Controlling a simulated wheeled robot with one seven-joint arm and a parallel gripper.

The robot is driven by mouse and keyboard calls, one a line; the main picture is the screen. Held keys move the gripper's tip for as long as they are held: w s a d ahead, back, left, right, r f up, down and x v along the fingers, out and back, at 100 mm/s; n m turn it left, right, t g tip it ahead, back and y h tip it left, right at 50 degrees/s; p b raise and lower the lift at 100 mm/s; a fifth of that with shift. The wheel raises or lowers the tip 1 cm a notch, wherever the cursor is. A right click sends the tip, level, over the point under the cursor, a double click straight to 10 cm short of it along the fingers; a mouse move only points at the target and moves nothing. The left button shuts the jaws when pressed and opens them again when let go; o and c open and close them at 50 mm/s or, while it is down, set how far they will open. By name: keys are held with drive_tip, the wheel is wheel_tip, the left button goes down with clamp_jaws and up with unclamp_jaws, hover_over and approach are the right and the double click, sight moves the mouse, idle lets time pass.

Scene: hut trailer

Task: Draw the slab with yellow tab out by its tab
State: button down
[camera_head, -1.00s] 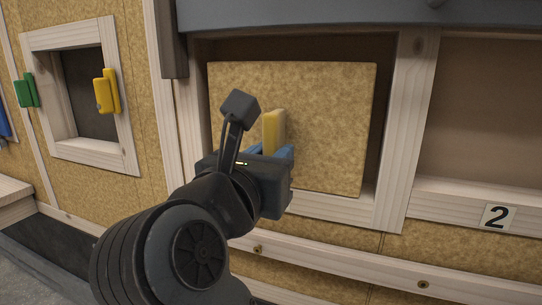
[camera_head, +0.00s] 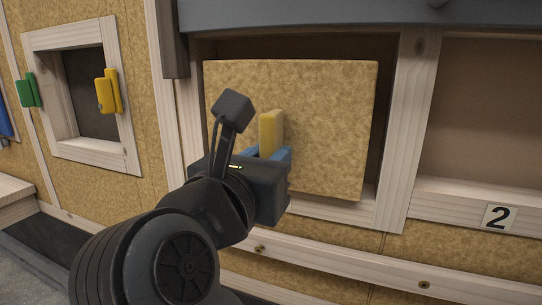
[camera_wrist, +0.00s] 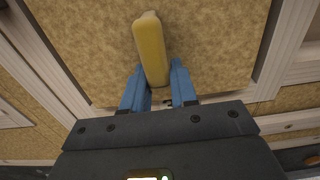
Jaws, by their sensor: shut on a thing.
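The slab (camera_head: 330,120) is a tan, speckled square board in a pale wooden frame, and its edges stand forward of the dark recess behind it. Its yellow tab (camera_head: 271,132) sticks out from its face, left of the middle. My gripper (camera_head: 270,160), with blue fingers, is shut on the lower part of the tab. In the wrist view the tab (camera_wrist: 150,45) rises between the two blue fingers (camera_wrist: 160,90), and the slab (camera_wrist: 215,40) fills the background. The tab's lower end is hidden by my gripper.
The wooden frame's right post (camera_head: 409,130) stands close beside the slab. At the left is a small framed opening with yellow (camera_head: 107,92) and green (camera_head: 29,90) handles. A dark beam (camera_head: 330,14) runs above.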

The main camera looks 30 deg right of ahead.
drive_tip(key=v, duration=0.6)
idle(1.1)
drive_tip(key=shift+s, duration=0.1)
drive_tip(key=v, duration=0.6)
drive_tip(key=shift+b, duration=0.4)
drive_tip(key=shift+a, duration=0.1)
idle(0.4)
